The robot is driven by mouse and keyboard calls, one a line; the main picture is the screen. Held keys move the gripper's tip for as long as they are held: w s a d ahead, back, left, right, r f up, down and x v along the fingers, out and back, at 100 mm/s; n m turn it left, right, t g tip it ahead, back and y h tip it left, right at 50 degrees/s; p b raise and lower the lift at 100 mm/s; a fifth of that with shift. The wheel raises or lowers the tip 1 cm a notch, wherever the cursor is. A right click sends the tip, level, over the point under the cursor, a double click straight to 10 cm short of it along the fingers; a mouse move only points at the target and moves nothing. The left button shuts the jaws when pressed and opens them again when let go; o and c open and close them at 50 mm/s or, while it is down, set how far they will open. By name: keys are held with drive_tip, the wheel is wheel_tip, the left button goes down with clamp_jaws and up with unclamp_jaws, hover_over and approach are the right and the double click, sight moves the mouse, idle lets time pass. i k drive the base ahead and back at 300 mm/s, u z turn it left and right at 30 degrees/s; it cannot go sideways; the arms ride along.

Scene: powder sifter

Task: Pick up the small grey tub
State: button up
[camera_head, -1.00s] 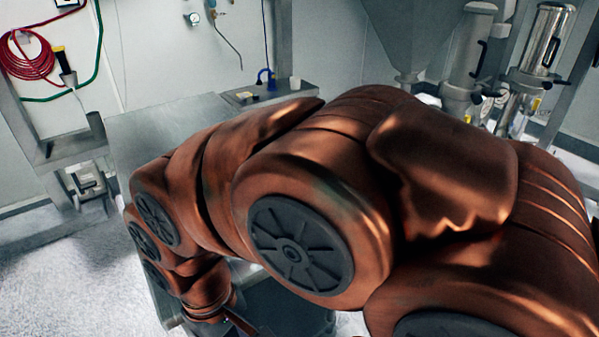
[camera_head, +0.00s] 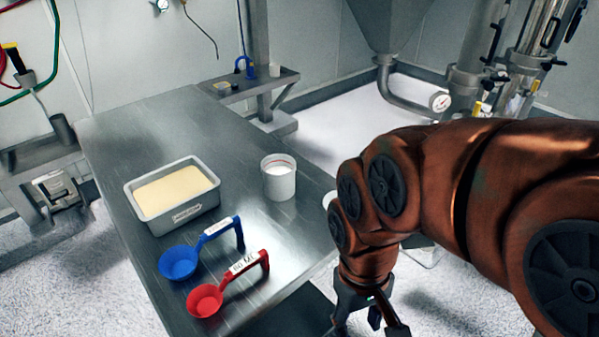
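A grey rectangular tub (camera_head: 182,215) with a label on its front and pale yellow powder inside stands on the metal table (camera_head: 140,130), left of centre. A white round pot (camera_head: 280,183) with white contents stands to its right. The tub's whole front and rim are in view. My gripper (camera_head: 368,318) hangs pointing down at the lower middle, off the right side of the table and well apart from the tub. Its dark fingers look spread, with nothing seen between them; their tips are near or past the bottom edge.
A blue scoop (camera_head: 180,262) and a red scoop (camera_head: 206,300) lie on the table in front of the tub. A pale round object (camera_head: 328,200) is partly hidden by my arm. A shelf (camera_head: 235,93) with small items is at the back. The table's back left is clear.

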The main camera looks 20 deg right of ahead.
sight(278, 170)
drive_tip(key=u, duration=1.05)
drive_tip(key=k, duration=0.65)
drive_tip(key=z, duration=0.1)
drive_tip(key=i, duration=0.3)
drive_tip(key=z, duration=0.05)
